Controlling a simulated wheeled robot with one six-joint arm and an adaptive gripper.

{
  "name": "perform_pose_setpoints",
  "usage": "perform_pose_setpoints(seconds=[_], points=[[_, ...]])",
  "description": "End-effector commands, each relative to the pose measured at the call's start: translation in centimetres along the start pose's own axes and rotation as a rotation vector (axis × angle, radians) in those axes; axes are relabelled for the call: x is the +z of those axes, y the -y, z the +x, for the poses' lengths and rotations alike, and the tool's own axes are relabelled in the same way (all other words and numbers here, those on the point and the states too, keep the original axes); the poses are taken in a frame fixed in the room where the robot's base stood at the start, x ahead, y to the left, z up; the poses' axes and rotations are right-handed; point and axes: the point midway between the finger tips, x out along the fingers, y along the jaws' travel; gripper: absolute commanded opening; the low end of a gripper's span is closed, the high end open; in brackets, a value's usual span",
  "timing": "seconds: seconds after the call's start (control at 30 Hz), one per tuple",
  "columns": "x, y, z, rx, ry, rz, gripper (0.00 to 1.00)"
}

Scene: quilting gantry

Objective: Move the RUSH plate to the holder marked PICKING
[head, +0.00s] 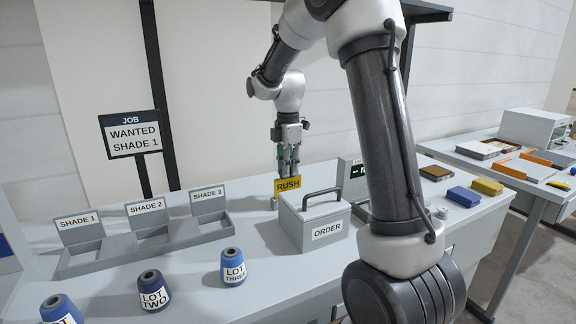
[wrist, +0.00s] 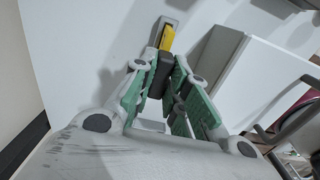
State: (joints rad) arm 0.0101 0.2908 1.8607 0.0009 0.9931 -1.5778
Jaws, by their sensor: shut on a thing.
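The yellow RUSH plate (head: 288,184) is upright behind the order box in the head view. My gripper (head: 288,166) points down over it and is shut on its upper part. In the wrist view my gripper's green-sided fingers (wrist: 163,85) close around a dark piece, and the yellow plate (wrist: 167,38) shows edge-on just beyond them. A small grey holder (wrist: 172,24) shows at the plate's far end; I cannot tell whether the plate is seated in it. No PICKING marking is readable in either view.
The grey ORDER box (head: 314,224) with a dark handle stands close in front of the plate. The shade trays (head: 146,236) and several blue lot cones (head: 153,292) are at left. A display, partly hidden by my arm, and blue and yellow blocks (head: 463,196) are at right.

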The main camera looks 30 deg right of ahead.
Motion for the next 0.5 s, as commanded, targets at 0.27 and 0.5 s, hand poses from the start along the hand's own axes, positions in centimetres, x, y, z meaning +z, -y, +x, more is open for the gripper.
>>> perform_pose_setpoints(seconds=[0.27,0.5], points=[[0.00,0.02,0.32,0.000,0.000,0.000,0.37],[0.00,0.01,0.32,0.000,0.000,0.000,0.41]])
